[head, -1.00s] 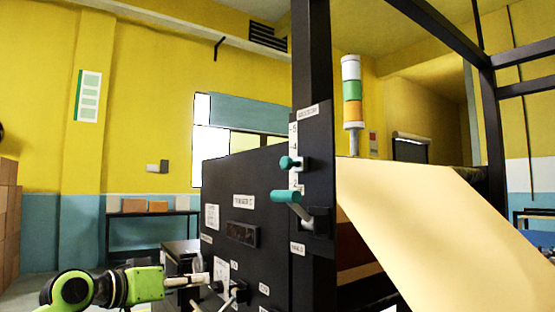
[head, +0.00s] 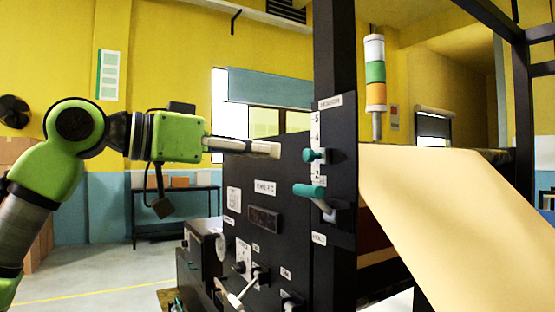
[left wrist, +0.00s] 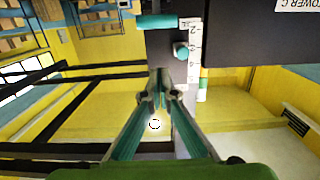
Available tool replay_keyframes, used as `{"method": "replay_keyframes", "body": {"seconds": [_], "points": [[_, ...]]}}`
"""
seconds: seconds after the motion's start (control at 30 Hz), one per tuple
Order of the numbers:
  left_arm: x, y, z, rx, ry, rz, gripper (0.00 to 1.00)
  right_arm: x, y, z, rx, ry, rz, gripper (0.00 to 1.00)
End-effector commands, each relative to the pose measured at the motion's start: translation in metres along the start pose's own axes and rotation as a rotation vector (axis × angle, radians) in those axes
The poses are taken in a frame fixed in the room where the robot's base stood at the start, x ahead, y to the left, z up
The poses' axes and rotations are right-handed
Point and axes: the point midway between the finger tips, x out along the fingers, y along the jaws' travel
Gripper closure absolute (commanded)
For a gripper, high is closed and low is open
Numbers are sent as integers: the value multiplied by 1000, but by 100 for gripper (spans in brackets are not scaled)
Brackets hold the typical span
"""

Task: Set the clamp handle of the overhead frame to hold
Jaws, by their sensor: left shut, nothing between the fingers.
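A lever with a teal grip (head: 309,191) sits low on the dark upright plate of the overhead frame (head: 335,60), its grip up and left of its pivot. Above it, a teal knob (head: 314,155) sits on a white numbered scale. Both the teal grip (left wrist: 157,21) and the knob (left wrist: 181,50) show in the left wrist view, beyond the fingertips. My left gripper (head: 278,149) is shut and empty, left of the knob and higher than the lever. Its fingers (left wrist: 165,88) also show in the left wrist view. My right gripper is not in view.
A dark labelled cabinet panel (head: 262,188) stands left of the plate, below my left gripper. A cream paper sheet (head: 440,220) slopes down on the right. A signal tower (head: 375,85) rises behind. The floor at lower left (head: 110,265) is open.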

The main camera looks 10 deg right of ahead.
Motion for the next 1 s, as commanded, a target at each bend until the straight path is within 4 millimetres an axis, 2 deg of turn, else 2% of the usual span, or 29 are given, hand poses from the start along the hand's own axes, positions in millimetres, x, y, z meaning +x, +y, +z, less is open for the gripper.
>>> {"method": "replay_keyframes", "body": {"seconds": [0.4,0.43,0.5,0.7,1.0], "points": [[88,1,-6,-2,-3,2,100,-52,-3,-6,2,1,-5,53],[91,0,-3,-1,-3,0,100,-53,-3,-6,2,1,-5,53],[84,-2,11,-1,-1,-3,100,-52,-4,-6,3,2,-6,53],[77,-1,29,0,0,-2,100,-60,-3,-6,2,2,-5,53],[75,0,38,-1,0,-1,100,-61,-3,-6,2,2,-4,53]]}}
